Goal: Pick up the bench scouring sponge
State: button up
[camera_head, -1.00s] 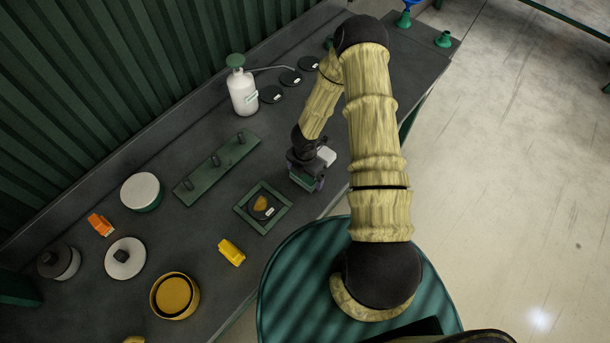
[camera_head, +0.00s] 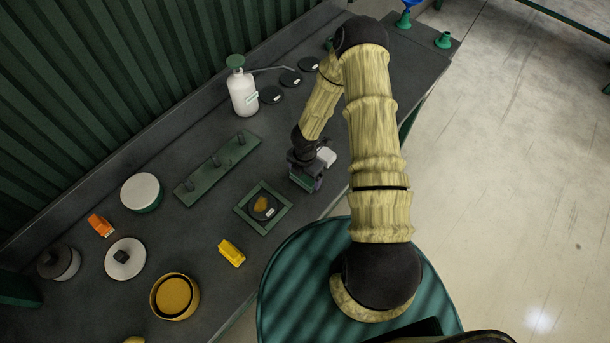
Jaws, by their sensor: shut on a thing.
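My gripper (camera_head: 305,177) is low over the dark bench (camera_head: 222,222), near its front edge and just right of the square green tray. Its jaws are shut on a small green block, which I take to be the scouring sponge (camera_head: 302,182). The fingers and wrist hide much of it. I cannot tell whether it still touches the bench.
Left of my gripper are a green tray (camera_head: 241,211) holding a dark disc, a pegged green strip (camera_head: 190,192), a yellow block (camera_head: 231,252) and a yellow bowl (camera_head: 193,307). A white bottle (camera_head: 241,95) with a long spout stands behind.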

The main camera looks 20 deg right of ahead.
notch_tip(320, 180, up, 10)
jog(key=shift+p, duration=0.4)
dwell(0.5)
